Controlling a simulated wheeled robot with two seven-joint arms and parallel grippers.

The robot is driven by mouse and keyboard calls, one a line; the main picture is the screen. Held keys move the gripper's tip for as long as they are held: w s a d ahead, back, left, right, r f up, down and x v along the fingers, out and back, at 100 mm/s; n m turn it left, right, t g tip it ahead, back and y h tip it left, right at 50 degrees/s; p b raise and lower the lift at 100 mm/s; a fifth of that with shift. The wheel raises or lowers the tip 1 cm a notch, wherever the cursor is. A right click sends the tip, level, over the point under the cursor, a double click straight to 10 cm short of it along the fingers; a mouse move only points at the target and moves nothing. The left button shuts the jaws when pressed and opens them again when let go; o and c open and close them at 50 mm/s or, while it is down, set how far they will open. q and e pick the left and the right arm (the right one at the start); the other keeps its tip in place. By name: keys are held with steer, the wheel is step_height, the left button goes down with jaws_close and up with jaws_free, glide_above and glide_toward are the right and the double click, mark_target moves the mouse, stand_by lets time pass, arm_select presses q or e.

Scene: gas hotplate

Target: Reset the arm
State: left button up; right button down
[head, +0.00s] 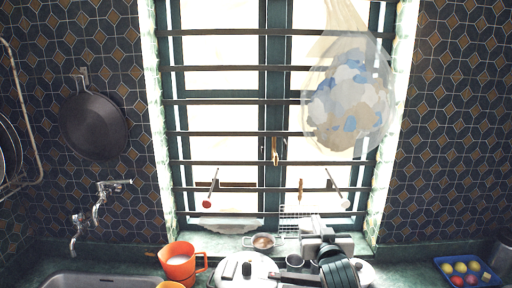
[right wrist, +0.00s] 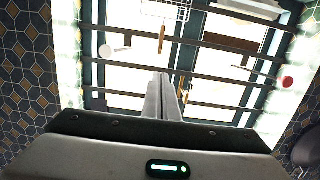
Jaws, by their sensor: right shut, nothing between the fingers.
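My right gripper (head: 311,224) is low in the middle of the head view, in front of the barred window. It points up and away from me, with the dark ribbed arm below it. In the right wrist view its two fingers (right wrist: 165,98) lie together, shut and empty, with the window bars beyond. No object touches the fingertips. My left gripper is not in view. The hotplate cannot be made out clearly.
An orange jug (head: 181,264) stands beside the sink (head: 100,281) at left. A small pan (head: 262,242) sits on the sill. A blue tray (head: 468,271) of colored balls is at right. A clear bag (head: 350,100) hangs at the window; a dark pan (head: 94,126) hangs left.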

steer(key=s+d+f+n+g, duration=0.15)
steer(key=s+f+g, duration=0.35)
steer(key=s+f, duration=1)
steer(key=s+d+f+m+g, duration=0.1)
steer(key=s+d+f+g, duration=0.25)
steer(key=s+f, duration=1.2)
steer(key=s+r+n+g, duration=0.15)
steer(key=s+g, duration=0.35)
steer(key=s, duration=1.6)
step_height(320, 180, down, 36)
steer(key=s+b, duration=0.2)
steer(key=b, duration=0.5)
steer(key=s+d+f+g+b, duration=0.1)
steer(key=s+f+b, duration=0.2)
steer(key=s+f, duration=0.6)
steer(key=s+d+f+g+b, duration=0.1)
steer(key=s+f+b, duration=0.2)
steer(key=s+f, duration=0.5)
step_height(320, 180, down, 7)
steer(key=shift+s+d+b, duration=0.3)
steer(key=shift+s+d, duration=0.1)
